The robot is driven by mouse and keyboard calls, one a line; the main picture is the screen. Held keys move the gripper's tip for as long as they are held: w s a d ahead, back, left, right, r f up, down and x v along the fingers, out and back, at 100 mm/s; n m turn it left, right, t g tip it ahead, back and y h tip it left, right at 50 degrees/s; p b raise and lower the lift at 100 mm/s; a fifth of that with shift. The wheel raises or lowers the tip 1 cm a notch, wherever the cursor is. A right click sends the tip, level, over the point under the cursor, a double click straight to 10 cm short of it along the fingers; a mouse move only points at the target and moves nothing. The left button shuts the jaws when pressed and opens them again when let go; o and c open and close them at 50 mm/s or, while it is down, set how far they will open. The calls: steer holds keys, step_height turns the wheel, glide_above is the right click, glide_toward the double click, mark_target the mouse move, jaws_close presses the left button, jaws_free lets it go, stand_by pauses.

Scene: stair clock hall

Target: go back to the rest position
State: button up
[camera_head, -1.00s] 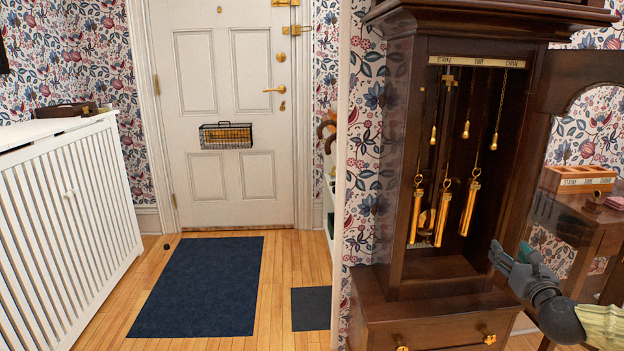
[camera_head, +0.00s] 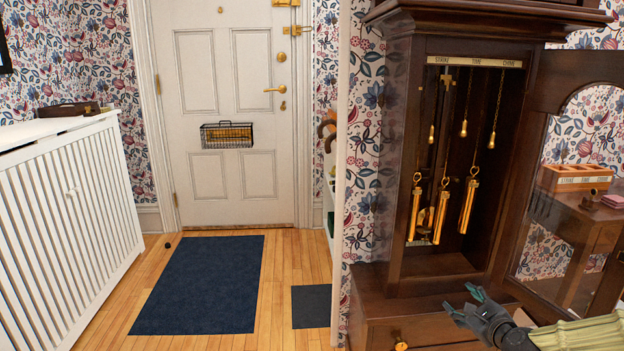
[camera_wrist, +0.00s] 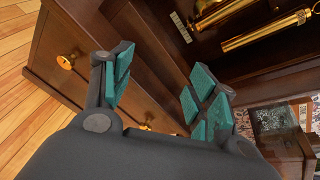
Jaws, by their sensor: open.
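My gripper (camera_head: 464,303) is open and empty. It is in front of the lower part of the dark wooden clock case (camera_head: 398,150), near the drawer at its base. My forearm enters from the lower right corner of the head view. I cannot tell how far the fingers are from the wood.
Brass weights (camera_head: 441,213) hang on chains inside the clock. Its glazed door (camera_head: 530,160) stands open at right. Behind it is a wooden table with a labelled rack (camera_head: 577,179). A white slatted cover (camera_head: 70,210) stands at left.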

steer(key=s+a+f+n+g, duration=0.35)
steer(key=s+f+n, duration=0.2)
steer(key=f, duration=0.25)
steer(key=s+a+f+n+g+y, duration=0.1)
steer(key=s+a+f+n+g, duration=0.1)
steer(key=s+a+f+n, duration=0.35)
steer(key=s+a+f+n+g, duration=0.2)
steer(key=s+a+f+n, duration=0.2)
steer(key=s+f, duration=0.4)
steer(key=s+a+f+n+g+h, duration=0.15)
steer(key=s+f+n, duration=0.25)
steer(key=s, duration=0.4)
steer(key=s+a+f+n+g, duration=0.1)
steer(key=s+f+n+g, duration=0.25)
steer(key=s, duration=0.45)
steer(key=s+a+f+n+g+h, duration=0.1)
steer(key=s+f+n+g, duration=0.1)
steer(key=s+f+n, duration=0.45)
step_height(320, 180, up, 31)
steer(key=m+p, duration=0.1)
steer(key=p, duration=2.8)
steer(key=shift+s+d+f, duration=0.2)
steer(key=shift+s, duration=0.2)
steer(key=shift+y, duration=0.25)
